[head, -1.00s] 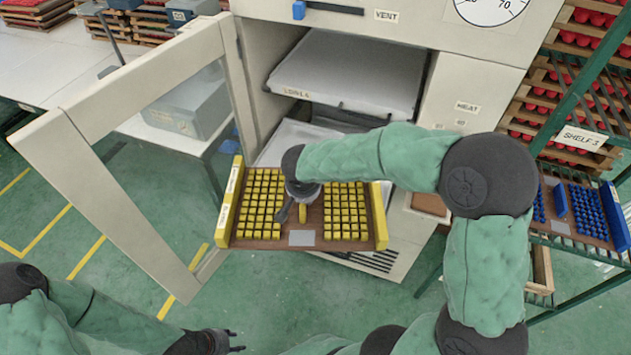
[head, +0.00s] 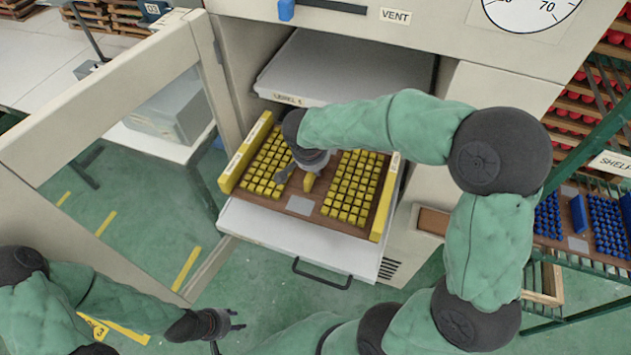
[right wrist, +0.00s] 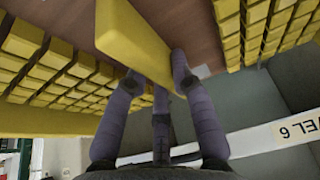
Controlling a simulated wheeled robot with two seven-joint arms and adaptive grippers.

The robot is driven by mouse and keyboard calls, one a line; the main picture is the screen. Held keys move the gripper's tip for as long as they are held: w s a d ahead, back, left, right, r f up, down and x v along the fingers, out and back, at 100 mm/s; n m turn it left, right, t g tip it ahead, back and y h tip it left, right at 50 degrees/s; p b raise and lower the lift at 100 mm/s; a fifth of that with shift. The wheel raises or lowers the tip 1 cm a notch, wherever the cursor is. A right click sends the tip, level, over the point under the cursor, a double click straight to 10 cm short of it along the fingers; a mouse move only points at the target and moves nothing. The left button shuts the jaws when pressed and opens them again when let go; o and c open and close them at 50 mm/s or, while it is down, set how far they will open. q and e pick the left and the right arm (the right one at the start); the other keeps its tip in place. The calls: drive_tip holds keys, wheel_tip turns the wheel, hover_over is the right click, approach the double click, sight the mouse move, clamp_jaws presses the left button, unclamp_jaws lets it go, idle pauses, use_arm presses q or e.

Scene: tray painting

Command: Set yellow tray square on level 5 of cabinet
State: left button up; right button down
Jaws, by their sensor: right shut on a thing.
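The yellow tray (head: 300,205) is a brown board with yellow side walls and rows of small yellow blocks. It is over a pulled-out pale shelf (head: 290,236) of the cabinet, slightly turned relative to it; I cannot tell if it touches. My right gripper (head: 303,178) is shut on the tray's yellow centre handle (right wrist: 138,42), between the block groups. A level label (head: 288,98) is on the upper shelf (head: 345,72); in the right wrist view a label ending in 6 (right wrist: 297,130) shows. My left gripper (head: 238,321) is empty at the lower left, fingertips apart.
The cabinet door (head: 95,75) stands open at the left. The lower shelf has a dark front handle (head: 322,275). A green rack with a blue-block tray (head: 575,222) stands at the right. Green floor (head: 250,275) is free in front of the door.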

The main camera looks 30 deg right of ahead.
drive_tip(key=shift+w+d+f, duration=0.1)
drive_tip(key=shift+f, duration=0.45)
drive_tip(key=shift+f+b, duration=1.4)
drive_tip(key=shift+f, duration=2.8)
drive_tip(key=shift+f, duration=0.15)
drive_tip(key=c, duration=1.1)
unclamp_jaws()
drive_tip(key=shift+s, duration=0.25)
drive_tip(key=shift+o, duration=0.2)
